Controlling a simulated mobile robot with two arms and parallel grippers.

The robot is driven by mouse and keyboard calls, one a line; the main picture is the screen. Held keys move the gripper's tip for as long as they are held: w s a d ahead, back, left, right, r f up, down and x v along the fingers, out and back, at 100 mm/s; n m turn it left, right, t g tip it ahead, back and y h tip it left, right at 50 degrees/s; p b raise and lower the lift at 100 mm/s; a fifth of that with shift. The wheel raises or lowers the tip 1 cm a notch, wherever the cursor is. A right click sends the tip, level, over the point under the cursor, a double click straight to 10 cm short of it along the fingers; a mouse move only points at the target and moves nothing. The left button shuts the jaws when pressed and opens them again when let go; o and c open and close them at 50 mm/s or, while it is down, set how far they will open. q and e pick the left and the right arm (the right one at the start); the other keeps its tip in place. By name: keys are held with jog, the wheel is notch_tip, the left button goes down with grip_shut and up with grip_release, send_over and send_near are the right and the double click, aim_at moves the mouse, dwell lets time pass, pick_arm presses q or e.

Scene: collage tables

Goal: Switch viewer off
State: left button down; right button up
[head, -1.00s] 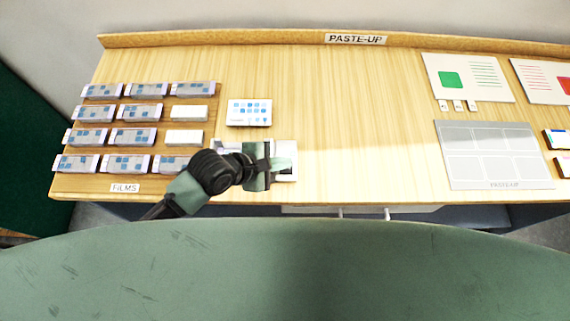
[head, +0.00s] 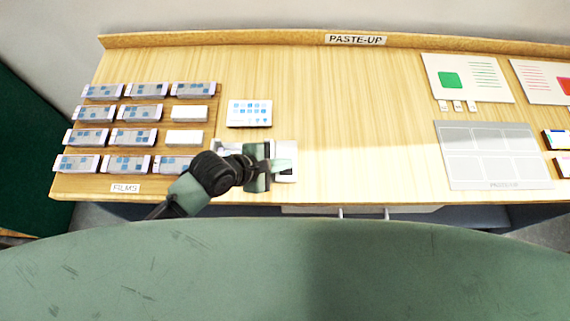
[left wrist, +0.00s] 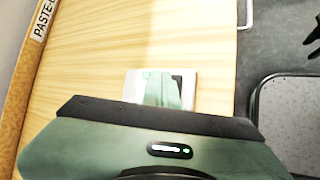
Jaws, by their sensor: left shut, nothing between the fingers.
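The viewer is a small pale box (head: 288,173) near the table's front edge, mostly hidden under my left gripper. A dark patch shows on its right part, and its far end also shows in the left wrist view (left wrist: 190,85). My left gripper (head: 282,165) is shut and empty. Its green fingertips lie over the viewer, beside the dark patch. In the left wrist view the fingertips (left wrist: 162,90) also cover part of the pale box. I cannot tell whether they touch it. My right gripper is not in the head view.
Several film strips (head: 89,137) lie in rows at the left, above a FILMS label (head: 125,188). A white card with blue squares (head: 249,113) lies behind the viewer. A grey paste-up board (head: 494,180) lies at the right. The table's middle (head: 370,130) is clear.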

pick_arm(q)
jog(key=shift+f, duration=0.45)
dwell(0.5)
jog(key=shift+r, duration=0.1)
jog(key=shift+r+p, duration=0.65)
jog(key=shift+p, duration=0.55)
notch_tip(320, 180, up, 6)
jog(key=p, duration=0.7)
jog(key=shift+a, duration=0.1)
